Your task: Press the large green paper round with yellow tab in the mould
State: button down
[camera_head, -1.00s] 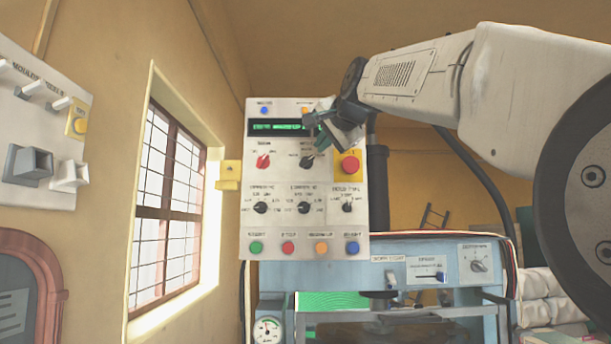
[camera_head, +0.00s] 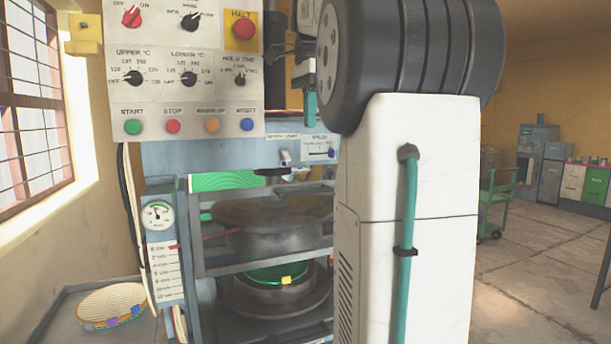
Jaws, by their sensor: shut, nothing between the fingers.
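A green paper round (camera_head: 262,274) with a yellow tab (camera_head: 286,280) lies in the lower mould (camera_head: 270,301) of the press; the tab faces the front. The dark upper mould (camera_head: 275,238) hangs above it with a gap between, so the press is open. The white control panel (camera_head: 185,95) has a red power knob (camera_head: 132,16), upper and lower temperature dials, a hold time dial (camera_head: 240,79), a green start button (camera_head: 133,127) and a red stop button (camera_head: 173,126). My arm covers the press's right side.
A red halt button (camera_head: 243,27) sits at the panel's upper right. A pressure gauge (camera_head: 157,215) is on the press's left. A woven basket (camera_head: 112,304) stands at lower left. A green trolley (camera_head: 497,195) and cabinets stand at right, with open floor before them.

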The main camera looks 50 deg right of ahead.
notch_tip(320, 180, down, 14)
jog(key=shift+w+a+r, duration=0.2)
jog(key=shift+a, duration=0.2)
